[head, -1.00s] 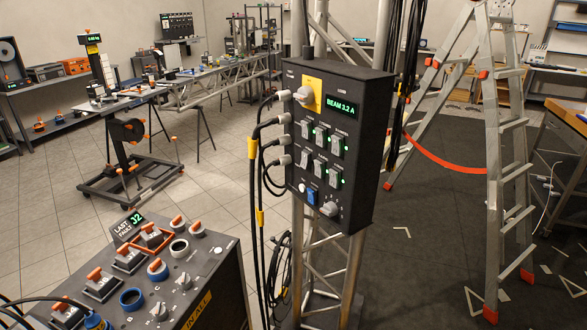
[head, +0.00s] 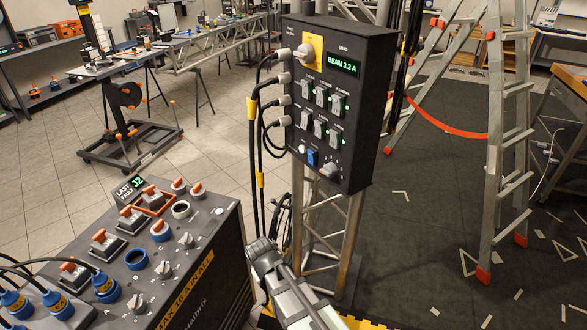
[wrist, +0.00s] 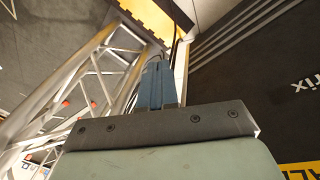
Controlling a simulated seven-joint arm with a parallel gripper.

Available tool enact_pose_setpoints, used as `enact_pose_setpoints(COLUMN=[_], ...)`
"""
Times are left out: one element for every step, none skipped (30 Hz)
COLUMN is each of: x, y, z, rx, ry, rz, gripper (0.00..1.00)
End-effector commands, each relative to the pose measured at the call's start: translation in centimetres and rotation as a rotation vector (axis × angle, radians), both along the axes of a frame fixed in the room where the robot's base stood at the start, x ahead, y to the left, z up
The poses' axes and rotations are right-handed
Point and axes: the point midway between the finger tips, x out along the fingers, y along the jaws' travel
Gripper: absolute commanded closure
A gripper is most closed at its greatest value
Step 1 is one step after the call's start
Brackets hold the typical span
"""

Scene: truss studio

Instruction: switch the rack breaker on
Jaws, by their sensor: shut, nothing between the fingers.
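Orange-handled breaker switches (head: 100,238) stand in a row on the dark floor console (head: 205,265) at lower left in the head view; one has an orange frame (head: 150,204) around it. Their labels are too small to read, so I cannot tell which is the rack breaker. A control box (head: 350,110) on the truss carries a yellow-backed rotary switch (head: 307,50), several grey rockers and a "BEAM 3.2 A" display. My gripper (head: 262,250) is right of the console, below the box and apart from the switches. In the wrist view its fingers (wrist: 153,85) are shut and empty.
The metal truss (head: 340,235) rises just right of my gripper. Black cables (head: 253,150) hang along the box's left side. Blue plugs with cables (head: 55,303) fill the console's near left end. A ladder (head: 500,150) stands at right. Open floor lies between truss and ladder.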

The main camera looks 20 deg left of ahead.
Motion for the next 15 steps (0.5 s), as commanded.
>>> enact_pose_setpoints(x=[0.3,0.5,0.6,0.8,0.9,1.0,1.1,1.2,1.3,1.4,1.5,1.7,1.7,1.9,2.0], y=[1.5,2.2,3.1,3.7,4.4,5.2,5.9,6.5,7.3,7.9,8.5,9.2,9.8,10.3,11.0], z=[1.3,2.1,3.1,3.9,4.7,5.8,6.6,7.5,8.6,9.5,10.4,11.7,12.5,13.5,14.8], rx=[0.003,0.001,0.0,-0.001,-0.003,-0.006,-0.007,-0.01,-0.014,-0.016,-0.019,-0.023,-0.028,-0.032,-0.038], ry=[-0.027,-0.042,-0.064,-0.08,-0.098,-0.118,-0.135,-0.151,-0.176,-0.193,-0.211,-0.236,-0.254,-0.273,-0.298], rz=[0.021,0.032,0.047,0.057,0.067,0.08,0.09,0.1,0.112,0.121,0.131,0.141,0.148,0.156,0.165], gripper=[1.0,1.0,1.0,1.0,1.0,1.0,1.0,1.0,1.0,1.0,1.0,1.0,1.0,1.0,1.0])
